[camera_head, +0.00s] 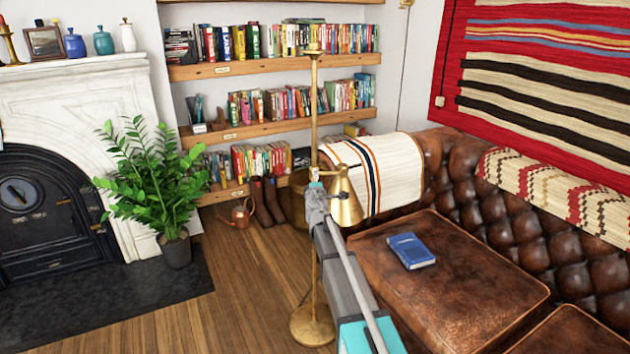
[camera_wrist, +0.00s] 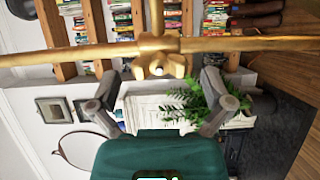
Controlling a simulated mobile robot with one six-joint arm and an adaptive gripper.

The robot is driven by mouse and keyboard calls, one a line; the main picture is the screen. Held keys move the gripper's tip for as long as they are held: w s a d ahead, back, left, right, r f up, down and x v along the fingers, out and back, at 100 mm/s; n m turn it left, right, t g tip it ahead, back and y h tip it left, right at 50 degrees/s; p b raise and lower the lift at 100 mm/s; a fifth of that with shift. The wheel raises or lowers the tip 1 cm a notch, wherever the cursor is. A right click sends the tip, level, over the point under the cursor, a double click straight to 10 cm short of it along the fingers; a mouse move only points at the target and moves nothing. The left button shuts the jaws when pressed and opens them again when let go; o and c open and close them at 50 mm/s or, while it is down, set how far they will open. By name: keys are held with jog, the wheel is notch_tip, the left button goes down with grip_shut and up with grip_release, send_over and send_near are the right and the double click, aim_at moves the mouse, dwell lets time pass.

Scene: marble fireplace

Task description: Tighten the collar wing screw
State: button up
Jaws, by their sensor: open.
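A brass floor lamp stands on a round base (camera_head: 312,327) beside the sofa, with an upright pole (camera_head: 314,110) and a cone shade (camera_head: 345,206). In the wrist view the pole (camera_wrist: 70,52) crosses sideways, with the collar and its brass wing screw (camera_wrist: 158,65) near the middle. My gripper (camera_wrist: 160,80) is open, one finger on either side of the wing screw and apart from it. In the head view my arm reaches to the pole at shade height; the gripper's fingers and the screw are too small or hidden there.
A brown leather sofa (camera_head: 440,285) with a blue book (camera_head: 411,251) stands close on the right. A potted plant (camera_head: 158,190) and a fireplace (camera_head: 45,200) are at left. Bookshelves (camera_head: 270,128) are behind the lamp. Wooden floor (camera_head: 215,290) is clear left of it.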

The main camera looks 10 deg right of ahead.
jog(key=s+a, duration=0.1)
jog(key=s, duration=0.9)
jog(key=shift+a, duration=0.15)
jog(key=shift+s, duration=0.1)
jog(key=s+d+f+m+g+h, duration=0.2)
jog(key=s+d+f+m+g, duration=0.3)
jog(key=s+m, duration=0.25)
jog(key=s+d+f+m+g+h, duration=0.2)
jog(key=s+d+f+m+g, duration=0.3)
jog(key=s, duration=0.3)
jog(key=s+a+f+m+g+y, duration=0.25)
jog(key=s+a+f+g, duration=0.2)
jog(key=s, duration=0.45)
jog(key=s+a+f+m+g+y, duration=0.1)
jog(key=s+a+f+g+y, duration=0.3)
jog(key=s, duration=0.5)
notch_tip(320, 180, up, 25)
jog(key=p, duration=2.5)
jog(key=shift+a+t, duration=0.2)
jog(key=shift+t, duration=0.15)
